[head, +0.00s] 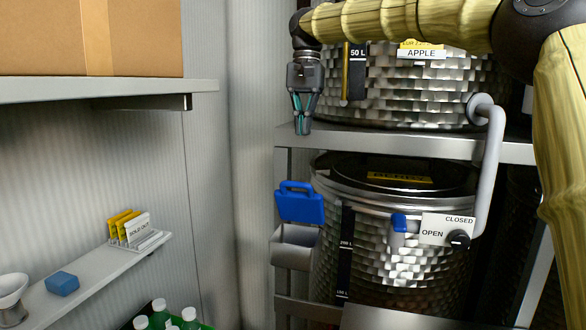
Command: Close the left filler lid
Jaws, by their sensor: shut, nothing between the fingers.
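A blue lid (300,206) with a loop handle on its upper edge stands tilted up, open, at the left of the lower steel tank (400,260). Below it is a grey box-shaped filler (291,250), and its upper opening shows. My gripper (304,130) points down, shut and empty, beside the left end of the upper shelf. In the head view it is above the blue lid and apart from it. The depth between them is hard to judge. The lid's hinge is not clearly visible.
An upper tank (400,95) marked APPLE stands on a metal shelf (430,147). A grey pipe (493,150) and an OPEN/CLOSED plate with a black knob (459,240) are at right. A wall ledge (90,275) holds cards and a blue block (62,284). A cardboard box (60,40) sits upper left.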

